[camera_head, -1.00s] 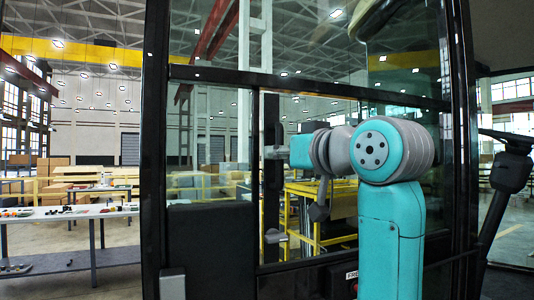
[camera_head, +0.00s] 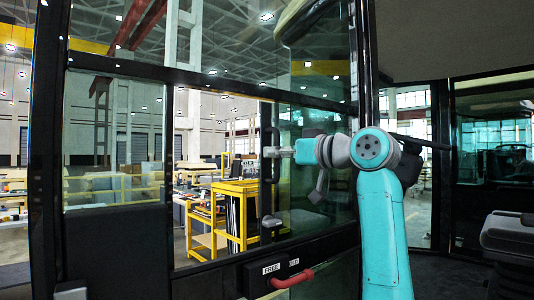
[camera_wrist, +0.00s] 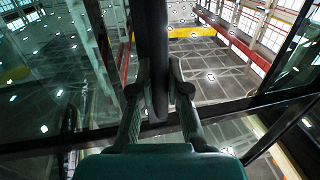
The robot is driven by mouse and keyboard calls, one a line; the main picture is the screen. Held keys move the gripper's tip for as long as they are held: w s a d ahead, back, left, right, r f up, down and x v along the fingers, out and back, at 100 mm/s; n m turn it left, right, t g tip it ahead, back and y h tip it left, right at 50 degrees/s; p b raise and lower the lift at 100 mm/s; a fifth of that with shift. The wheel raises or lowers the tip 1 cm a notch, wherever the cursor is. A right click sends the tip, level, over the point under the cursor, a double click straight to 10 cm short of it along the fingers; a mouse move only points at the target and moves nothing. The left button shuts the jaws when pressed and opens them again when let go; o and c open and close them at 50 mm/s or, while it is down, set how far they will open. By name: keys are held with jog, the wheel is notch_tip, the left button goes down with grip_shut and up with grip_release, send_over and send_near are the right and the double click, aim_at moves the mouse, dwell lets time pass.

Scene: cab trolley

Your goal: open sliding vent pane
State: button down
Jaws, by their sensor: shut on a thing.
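The sliding vent pane (camera_head: 312,118) is tinted glass in the right part of the dark cab window frame. A clear gap lies between the frame's left post and the pane's dark leading edge. A black upright handle bar (camera_head: 267,120) runs along that edge; the wrist view shows the dark bar (camera_wrist: 154,50) between my fingers. My gripper (camera_head: 273,151) is shut on this bar from the right, and in the wrist view its fingers (camera_wrist: 158,92) press on both sides. The fingertips are small and partly unclear in the head view.
Below the window is a dark box with a red lever (camera_head: 292,279) and a label reading FREE (camera_head: 271,268). A second label is partly hidden. A seat (camera_head: 510,235) stands at the right. Yellow racks (camera_head: 237,215) stand outside beyond the glass.

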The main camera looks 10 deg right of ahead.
jog(key=c, duration=1.1)
grip_release()
jog(key=shift+c, duration=0.2)
jog(key=shift+s, duration=0.1)
jog(key=v, duration=1.2)
jog(key=shift+d, duration=0.1)
